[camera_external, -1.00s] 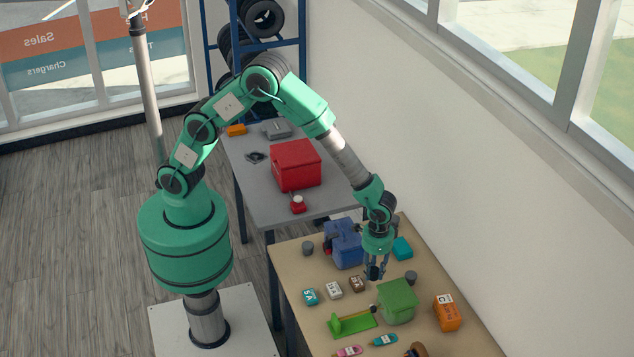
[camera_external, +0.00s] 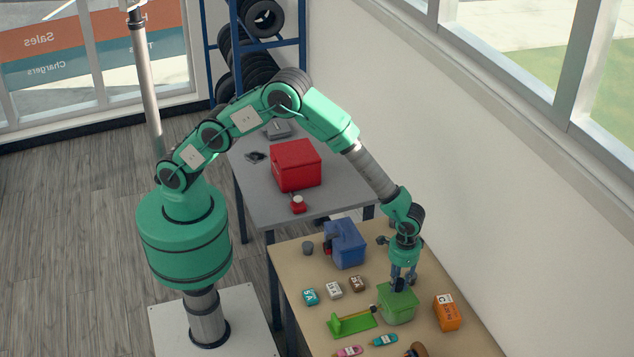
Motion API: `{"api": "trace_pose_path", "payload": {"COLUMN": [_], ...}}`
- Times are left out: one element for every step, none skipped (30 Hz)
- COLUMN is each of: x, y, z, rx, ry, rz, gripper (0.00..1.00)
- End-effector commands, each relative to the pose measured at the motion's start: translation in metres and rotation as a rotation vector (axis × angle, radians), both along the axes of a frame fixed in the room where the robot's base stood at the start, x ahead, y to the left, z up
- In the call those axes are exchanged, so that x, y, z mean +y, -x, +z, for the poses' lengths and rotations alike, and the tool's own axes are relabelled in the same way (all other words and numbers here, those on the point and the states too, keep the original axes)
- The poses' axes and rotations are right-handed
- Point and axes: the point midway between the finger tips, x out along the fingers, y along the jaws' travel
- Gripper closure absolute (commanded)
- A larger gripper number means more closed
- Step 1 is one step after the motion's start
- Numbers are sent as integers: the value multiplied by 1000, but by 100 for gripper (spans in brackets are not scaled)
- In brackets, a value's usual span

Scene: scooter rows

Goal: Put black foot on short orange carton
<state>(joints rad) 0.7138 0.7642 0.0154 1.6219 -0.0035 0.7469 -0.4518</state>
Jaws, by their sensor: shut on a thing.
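My gripper (camera_external: 398,284) is shut on a small black thing (camera_external: 398,286), which seems to be the black foot; the fingers cover part of it. It is held in front of or above the green box (camera_external: 397,306); I cannot tell how far apart they are. The short orange carton (camera_external: 447,313), with a white label on top, stands on the wooden table to the right of the green box. The gripper is to the left of the carton and apart from it.
A red box (camera_external: 296,166) stands on the grey table behind. The wall is close on the right.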

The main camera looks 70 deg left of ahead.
Motion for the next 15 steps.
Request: {"api": "trace_pose_path", "payload": {"x": [0,0,0,0,-1,-2,-2,-4,-5,-7,-8,-11,-13,-16,-19], "y": [0,0,0,0,-1,-2,-3,-4,-6,-8,-10,-13,-16,-19,-23], "z": [0,0,0,0,0,0,0,0,-1,-1,-2,-2,-3,-3,-3], "rx": [0,0,0,0,0,0,0,0,0,0,1,1,0,0,-1], "ry": [0,0,0,0,0,0,0,0,0,0,0,0,0,0,0], "rz": [0,0,0,0,0,0,0,0,0,0,0,0,0,0,0], "gripper": [97,97,97,97,97,97,97,97,97,97,97,97,97,97,97]}}
